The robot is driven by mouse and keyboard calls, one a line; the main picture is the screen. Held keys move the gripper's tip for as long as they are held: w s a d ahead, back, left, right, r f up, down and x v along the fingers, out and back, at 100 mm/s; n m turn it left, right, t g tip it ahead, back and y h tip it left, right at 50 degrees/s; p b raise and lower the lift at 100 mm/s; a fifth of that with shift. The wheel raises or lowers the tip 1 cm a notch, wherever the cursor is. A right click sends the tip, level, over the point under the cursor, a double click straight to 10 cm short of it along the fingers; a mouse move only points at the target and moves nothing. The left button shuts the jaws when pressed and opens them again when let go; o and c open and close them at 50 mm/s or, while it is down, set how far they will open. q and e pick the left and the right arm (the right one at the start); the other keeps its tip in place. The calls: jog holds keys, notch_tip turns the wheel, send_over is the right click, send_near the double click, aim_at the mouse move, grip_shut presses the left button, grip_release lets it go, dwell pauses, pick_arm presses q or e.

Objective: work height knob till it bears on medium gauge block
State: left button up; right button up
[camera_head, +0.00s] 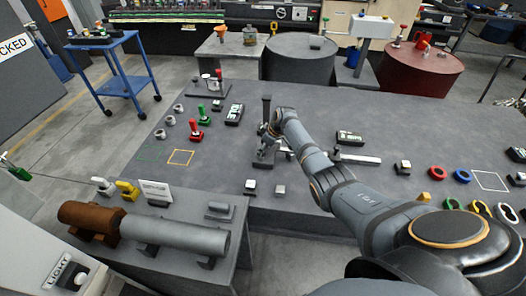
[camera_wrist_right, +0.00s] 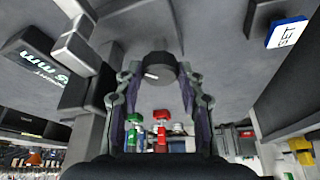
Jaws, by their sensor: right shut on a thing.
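A height gauge with a dark upright column (camera_head: 266,108) stands on the grey bench. My right arm reaches to it, and my right gripper (camera_head: 272,138) is at the column, partly hidden by the arm. In the right wrist view a round dark height knob (camera_wrist_right: 156,68) with a light mark sits between the two fingertips of my right gripper (camera_wrist_right: 157,82), which is shut on it. Small metal blocks stand on the bench: one at the front edge (camera_head: 250,186), one beside it (camera_head: 280,190). I cannot tell which block is the medium gauge block or whether anything bears on it. My left gripper is not in view.
A dark box with a display (camera_head: 349,138) lies right of the gauge. Red and green clamps (camera_head: 196,130) stand to the left. Coloured rings (camera_head: 437,172) lie at right. A cylinder rack (camera_head: 180,237) stands at the front left. A blue SET tag (camera_wrist_right: 287,33) shows.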

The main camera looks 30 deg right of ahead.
dwell(0.5)
jog(key=o, duration=1.2)
